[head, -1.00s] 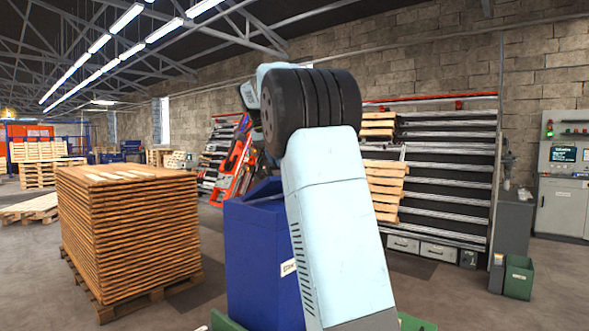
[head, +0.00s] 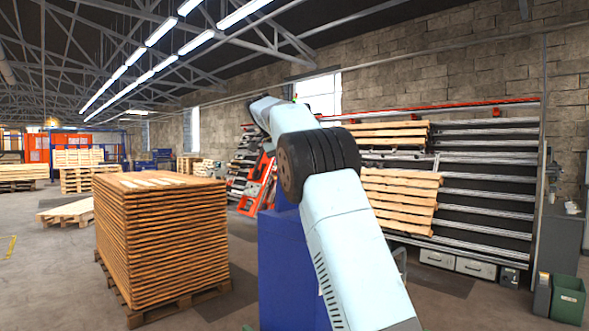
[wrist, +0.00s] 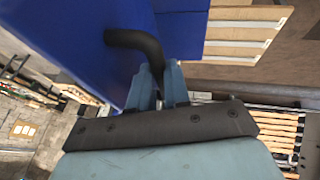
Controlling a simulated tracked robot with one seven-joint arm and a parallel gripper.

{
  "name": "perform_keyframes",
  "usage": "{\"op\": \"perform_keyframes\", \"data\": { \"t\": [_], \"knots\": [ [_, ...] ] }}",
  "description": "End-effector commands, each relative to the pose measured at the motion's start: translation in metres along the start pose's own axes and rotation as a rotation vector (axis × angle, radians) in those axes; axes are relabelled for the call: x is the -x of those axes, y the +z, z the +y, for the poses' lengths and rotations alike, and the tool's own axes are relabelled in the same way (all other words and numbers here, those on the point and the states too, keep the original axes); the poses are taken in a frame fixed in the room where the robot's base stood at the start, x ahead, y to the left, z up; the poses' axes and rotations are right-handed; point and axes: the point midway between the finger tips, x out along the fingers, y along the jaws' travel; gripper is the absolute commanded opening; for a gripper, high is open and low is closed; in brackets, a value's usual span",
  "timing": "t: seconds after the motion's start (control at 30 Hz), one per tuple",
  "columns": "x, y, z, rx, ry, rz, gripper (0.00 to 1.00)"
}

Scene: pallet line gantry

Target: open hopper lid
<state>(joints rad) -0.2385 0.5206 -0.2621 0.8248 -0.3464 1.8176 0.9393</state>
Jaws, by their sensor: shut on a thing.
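The blue hopper (head: 285,265) stands behind my arm in the head view, which covers much of it. In the wrist view, a blue panel (wrist: 60,35), apparently the hopper lid, fills the upper left and carries a bent black handle (wrist: 130,38). My gripper (wrist: 160,85) is shut on the lower end of this handle. A second blue surface (wrist: 182,30) shows to the right of the handle. The head view does not show my gripper, hidden beyond my arm. How far the lid is raised cannot be told clearly.
A tall stack of brown boards (head: 170,240) on a pallet stands left of the hopper. A wall rack (head: 480,185) with wooden pallets is behind, at the right. A green bin (head: 568,300) stands at the far right. Floor is open between stack and hopper.

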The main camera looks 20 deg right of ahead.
Motion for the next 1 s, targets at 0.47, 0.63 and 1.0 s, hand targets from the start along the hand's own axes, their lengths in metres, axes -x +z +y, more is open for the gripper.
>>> {"op": "perform_keyframes", "data": {
  "t": [0.47,0.63,1.0],
  "knots": [
    [-0.0059,0.0033,-0.0164,0.048,0.104,-0.008,0.00],
    [-0.0055,0.0034,-0.0167,0.049,0.106,-0.007,0.00],
    [-0.0046,0.0031,-0.0163,0.048,0.105,-0.005,0.28]
  ]
}}
